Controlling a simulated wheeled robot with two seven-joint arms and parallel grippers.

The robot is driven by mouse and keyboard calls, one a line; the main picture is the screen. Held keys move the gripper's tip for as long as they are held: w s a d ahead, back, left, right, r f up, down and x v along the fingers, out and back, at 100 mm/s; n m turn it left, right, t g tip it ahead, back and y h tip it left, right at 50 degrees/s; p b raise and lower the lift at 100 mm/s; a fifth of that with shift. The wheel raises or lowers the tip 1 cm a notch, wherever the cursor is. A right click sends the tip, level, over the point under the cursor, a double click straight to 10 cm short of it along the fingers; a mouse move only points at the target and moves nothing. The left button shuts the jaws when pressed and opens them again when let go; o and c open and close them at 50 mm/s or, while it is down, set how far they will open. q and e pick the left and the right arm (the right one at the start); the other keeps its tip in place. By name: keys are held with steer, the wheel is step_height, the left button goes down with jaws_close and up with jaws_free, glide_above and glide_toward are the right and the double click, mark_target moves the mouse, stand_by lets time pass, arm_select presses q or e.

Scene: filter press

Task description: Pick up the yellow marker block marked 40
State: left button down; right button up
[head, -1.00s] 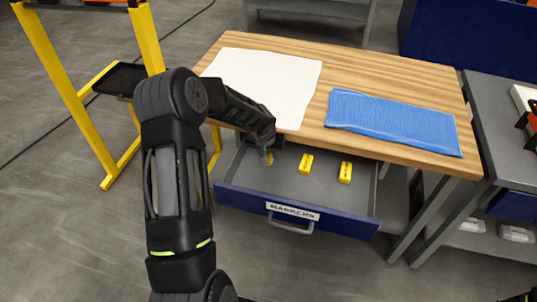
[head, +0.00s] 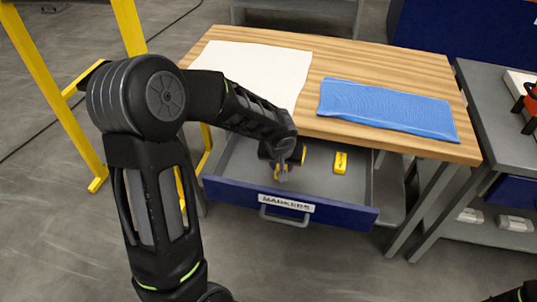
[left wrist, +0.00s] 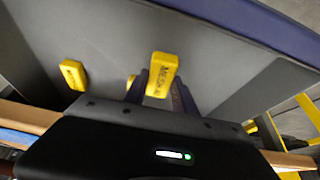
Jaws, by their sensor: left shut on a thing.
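My left gripper (head: 283,175) reaches into the open drawer from the left and is shut on a yellow marker block (left wrist: 162,75). The held block also shows at the fingertips in the head view (head: 277,170). It carries dark lettering in the left wrist view, too small to read surely. A third yellow block (head: 340,162) lies apart to the right on the drawer floor. My right gripper is not in view.
The grey drawer has a blue front (head: 340,213) labelled MARKERS and a handle (head: 284,217). Above it is a wooden bench top (head: 390,68) with a white sheet (head: 265,70) and a blue mat (head: 385,108). A yellow stand (head: 132,40) is at the left.

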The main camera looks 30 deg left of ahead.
arm_select(q)
steer(key=d, duration=0.1)
steer(key=s+d, duration=0.1)
steer(key=d, duration=0.1)
steer(key=s+d+b, duration=0.1)
steer(key=shift+d, duration=0.15)
stand_by(0.4)
